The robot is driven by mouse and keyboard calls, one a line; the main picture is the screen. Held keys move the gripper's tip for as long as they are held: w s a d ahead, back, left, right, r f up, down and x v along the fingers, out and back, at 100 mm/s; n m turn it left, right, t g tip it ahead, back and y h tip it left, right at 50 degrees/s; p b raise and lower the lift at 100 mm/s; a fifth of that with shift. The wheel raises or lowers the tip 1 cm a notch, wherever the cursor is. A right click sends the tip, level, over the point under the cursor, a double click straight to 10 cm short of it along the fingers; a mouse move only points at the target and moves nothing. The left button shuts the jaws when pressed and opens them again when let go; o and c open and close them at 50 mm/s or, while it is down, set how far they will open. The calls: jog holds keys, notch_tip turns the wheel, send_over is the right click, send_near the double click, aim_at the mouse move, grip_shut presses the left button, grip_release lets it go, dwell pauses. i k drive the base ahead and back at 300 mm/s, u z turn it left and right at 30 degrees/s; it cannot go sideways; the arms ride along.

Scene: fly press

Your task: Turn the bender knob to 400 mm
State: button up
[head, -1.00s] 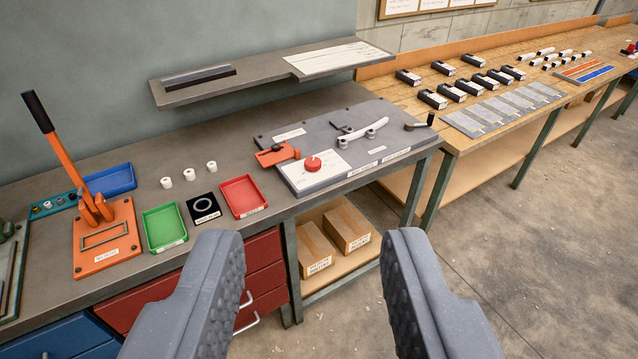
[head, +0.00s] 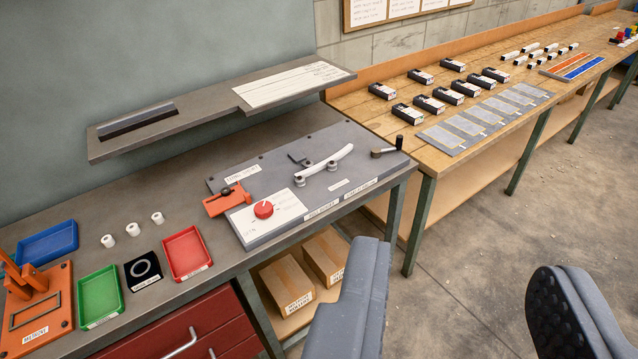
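The bender (head: 312,170) is a grey plate on the bench, with a curved white strip (head: 330,166) between rollers and a crank (head: 389,148) at its right end. Its red knob (head: 263,209) sits on a white dial card (head: 277,219) at the front left; the scale marks are too small to read. An orange clamp-like part (head: 229,200) is left of the knob. My gripper (head: 455,290) is open and empty, its two grey fingers wide apart at the lower right. It is in front of the bench, to the right of the knob and not touching it.
Red (head: 185,254), green (head: 101,296) and blue (head: 47,243) trays, white rollers (head: 133,229) and an orange press (head: 38,305) stand to the left. A shelf (head: 200,112) overhangs the bench's back. A wooden bench (head: 385,112) continues right; open floor (head: 470,235) lies before it.

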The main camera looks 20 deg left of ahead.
aim_at(263, 209)
jog(key=z, duration=0.1)
jog(key=i, duration=0.95)
jog(key=u, duration=0.6)
jog(key=i, duration=0.55)
jog(key=u, duration=0.55)
